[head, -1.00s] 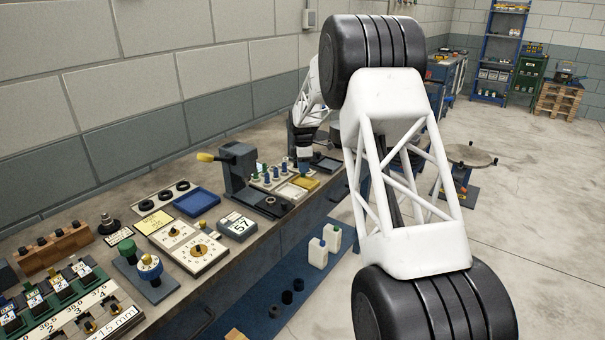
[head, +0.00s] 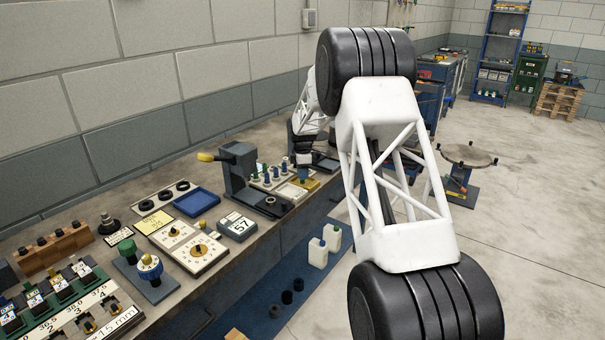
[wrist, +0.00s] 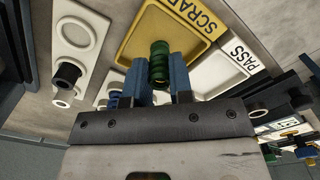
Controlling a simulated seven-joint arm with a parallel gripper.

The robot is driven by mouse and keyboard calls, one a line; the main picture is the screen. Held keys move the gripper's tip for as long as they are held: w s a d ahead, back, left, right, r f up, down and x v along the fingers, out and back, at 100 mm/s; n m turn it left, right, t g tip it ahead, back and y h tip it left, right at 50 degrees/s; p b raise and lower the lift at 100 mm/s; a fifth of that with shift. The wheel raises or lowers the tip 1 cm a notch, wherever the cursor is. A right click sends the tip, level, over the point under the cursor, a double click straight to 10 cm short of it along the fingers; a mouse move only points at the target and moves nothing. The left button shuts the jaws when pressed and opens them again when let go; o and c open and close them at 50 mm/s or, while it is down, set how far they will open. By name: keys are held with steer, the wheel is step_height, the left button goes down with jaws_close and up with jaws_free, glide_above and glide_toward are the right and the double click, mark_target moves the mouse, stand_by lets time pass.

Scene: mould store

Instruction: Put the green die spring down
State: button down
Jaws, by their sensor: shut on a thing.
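The green die spring (wrist: 159,66) stands between the blue fingers of my gripper (wrist: 158,75) in the wrist view. My gripper is shut on it. Behind the spring, in the wrist view, lies the yellow tray marked SCRAP (wrist: 133,48); I cannot tell whether the spring touches it. The white tray marked PASS (wrist: 215,85) is beside it on the right. In the head view my gripper (head: 304,173) is low over the trays on the bench, and the spring cannot be made out.
A dark press with a yellow-ended handle (head: 239,172) stands left of the trays. A blue tray (head: 197,202), a display reading 57 (head: 238,226) and dial boards (head: 195,251) lie nearer on the bench. The bench edge and open floor are on the right.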

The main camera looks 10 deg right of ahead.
steer(key=shift+f, duration=0.15)
steer(key=c, duration=1)
jaws_free()
step_height(320, 180, up, 12)
steer(key=shift+r, duration=0.1)
stand_by(0.7)
